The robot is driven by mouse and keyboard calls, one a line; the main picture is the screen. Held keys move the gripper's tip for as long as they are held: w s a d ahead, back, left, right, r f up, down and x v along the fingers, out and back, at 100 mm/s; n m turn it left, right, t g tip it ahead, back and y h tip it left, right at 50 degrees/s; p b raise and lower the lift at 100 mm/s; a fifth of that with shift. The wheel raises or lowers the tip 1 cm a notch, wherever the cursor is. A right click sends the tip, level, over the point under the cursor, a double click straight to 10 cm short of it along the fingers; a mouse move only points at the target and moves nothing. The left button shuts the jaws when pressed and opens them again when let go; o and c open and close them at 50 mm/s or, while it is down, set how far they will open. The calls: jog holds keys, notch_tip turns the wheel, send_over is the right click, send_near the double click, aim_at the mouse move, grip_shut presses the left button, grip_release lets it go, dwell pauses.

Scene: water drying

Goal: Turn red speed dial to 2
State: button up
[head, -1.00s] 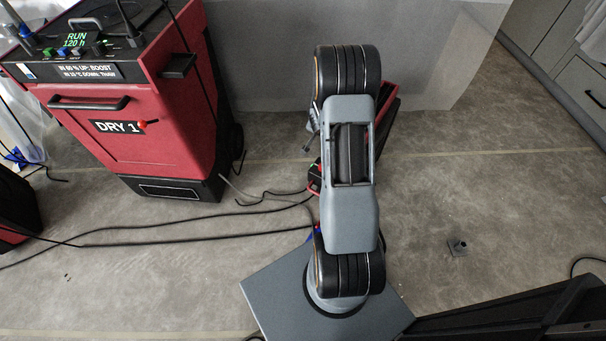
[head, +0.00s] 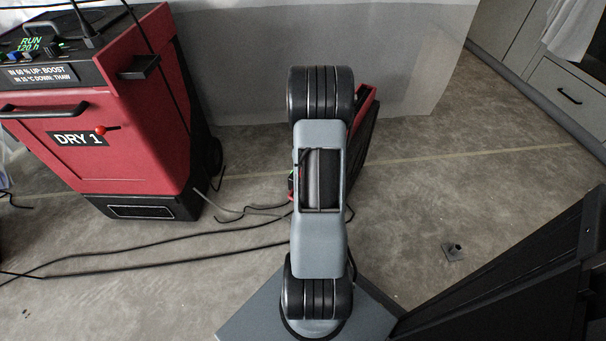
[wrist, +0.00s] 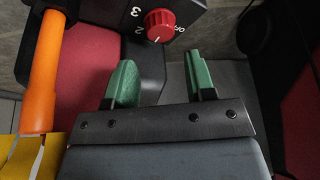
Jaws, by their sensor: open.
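The red speed dial (wrist: 160,25) shows at the top middle of the wrist view, on a dark panel with white marks 3, 2 and OFF around it. A white pointer line on its lower edge points downward, away from the 2 at its left. My gripper (wrist: 163,80) has two green fingers spread apart with nothing between them. The fingers are below the dial in the picture and do not grip it. In the head view my arm hides the gripper and the dial; part of a red and black machine (head: 361,112) shows behind it.
An orange bar (wrist: 46,70) and a yellow piece (wrist: 30,157) are at the left of the wrist view. A large red dryer marked DRY 1 (head: 125,150) stands at left in the head view. Black cables (head: 150,247) cross the floor. A small grey fitting (head: 452,252) lies at right.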

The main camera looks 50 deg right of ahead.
jog(key=b+x, duration=0.2)
jog(key=x, duration=0.5)
jog(key=shift+w, duration=0.1)
jog(key=shift+c, duration=0.2)
jog(key=shift+r, duration=0.1)
jog(key=c, duration=0.6)
